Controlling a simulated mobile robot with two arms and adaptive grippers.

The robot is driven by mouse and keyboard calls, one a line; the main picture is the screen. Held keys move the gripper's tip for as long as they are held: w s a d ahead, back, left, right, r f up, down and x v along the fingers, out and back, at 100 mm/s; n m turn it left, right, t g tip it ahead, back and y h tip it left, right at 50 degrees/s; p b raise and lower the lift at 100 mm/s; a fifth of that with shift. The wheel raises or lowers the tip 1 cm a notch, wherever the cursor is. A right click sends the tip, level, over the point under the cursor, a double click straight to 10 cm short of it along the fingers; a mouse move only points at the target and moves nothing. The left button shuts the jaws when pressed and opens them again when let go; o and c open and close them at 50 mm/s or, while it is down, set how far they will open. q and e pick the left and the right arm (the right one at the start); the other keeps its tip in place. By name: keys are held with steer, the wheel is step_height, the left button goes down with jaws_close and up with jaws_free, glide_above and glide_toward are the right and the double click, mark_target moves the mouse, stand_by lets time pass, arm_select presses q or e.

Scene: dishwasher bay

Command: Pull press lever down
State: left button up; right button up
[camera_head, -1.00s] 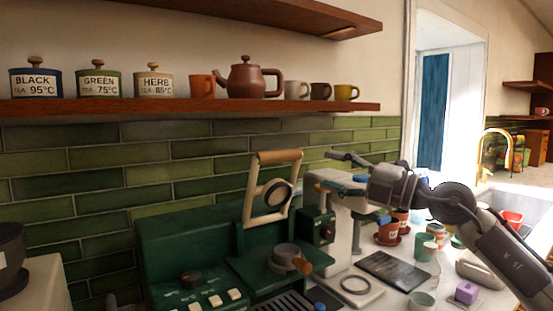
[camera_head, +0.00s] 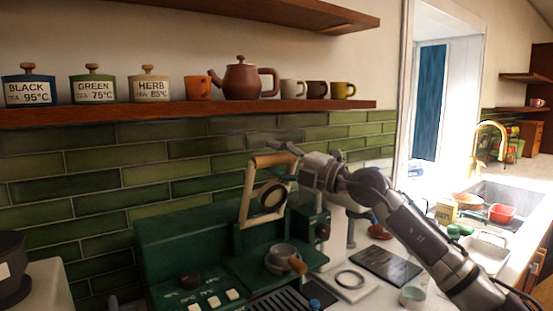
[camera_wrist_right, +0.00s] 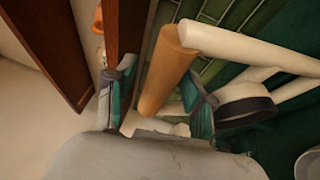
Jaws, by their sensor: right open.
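The press lever (camera_head: 250,195) is a raised cream-coloured frame with a tan wooden crossbar handle (camera_head: 274,159), standing up from the green machine (camera_head: 165,250). My right gripper (camera_head: 284,147) is open at the top of the lever, by the right end of the handle. In the right wrist view the tan handle (camera_wrist_right: 168,70) shows between the two spread fingers of the right gripper (camera_wrist_right: 157,82). I cannot tell whether either finger touches it. A dark round part (camera_wrist_right: 245,105) of the press shows beside the right finger. My left gripper is not in view.
A wooden shelf (camera_head: 180,113) with tea canisters, a brown teapot (camera_head: 243,78) and mugs runs along the wall behind. A portafilter (camera_head: 283,258) with a wooden handle sits below the lever. A dark flat scale (camera_head: 385,262) lies on the counter to the right.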

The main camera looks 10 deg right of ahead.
steer(key=shift+c, duration=0.4)
jaws_close()
